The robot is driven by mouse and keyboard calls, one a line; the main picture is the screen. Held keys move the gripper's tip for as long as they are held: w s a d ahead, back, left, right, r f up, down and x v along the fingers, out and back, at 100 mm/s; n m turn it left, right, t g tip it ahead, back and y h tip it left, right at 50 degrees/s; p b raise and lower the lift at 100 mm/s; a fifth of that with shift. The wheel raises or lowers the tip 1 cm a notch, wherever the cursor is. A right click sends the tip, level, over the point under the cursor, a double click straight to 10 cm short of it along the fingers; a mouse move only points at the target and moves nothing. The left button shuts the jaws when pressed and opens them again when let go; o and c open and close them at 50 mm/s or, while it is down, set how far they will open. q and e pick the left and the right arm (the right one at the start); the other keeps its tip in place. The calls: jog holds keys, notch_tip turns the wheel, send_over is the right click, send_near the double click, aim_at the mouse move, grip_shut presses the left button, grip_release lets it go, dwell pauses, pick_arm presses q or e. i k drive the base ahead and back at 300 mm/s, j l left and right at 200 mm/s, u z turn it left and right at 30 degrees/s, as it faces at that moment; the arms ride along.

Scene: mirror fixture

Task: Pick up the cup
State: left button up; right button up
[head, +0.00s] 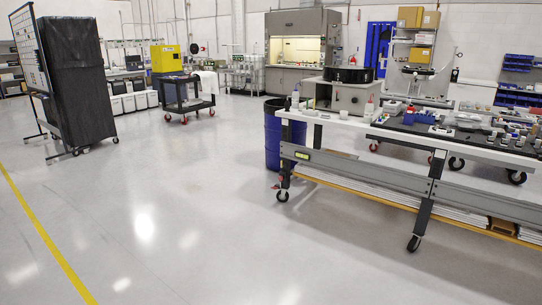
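No cup can be made out for certain. A long wheeled workbench (350,124) on the right carries several small items, too small to identify; a small white cup-like object (343,115) stands near its front edge. Neither of my grippers shows in the head view.
A blue drum (273,140) stands at the bench's left end. A black cart (188,92) and a tall black-covered rack (77,85) stand at the left and back. The grey floor (170,210) is clear in front, with a yellow line (45,238) at left.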

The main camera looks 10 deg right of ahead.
aim_at(344, 115)
jog(key=i+l+z, duration=0.1)
jog(key=i+z, duration=0.4)
jog(key=i, duration=3.4)
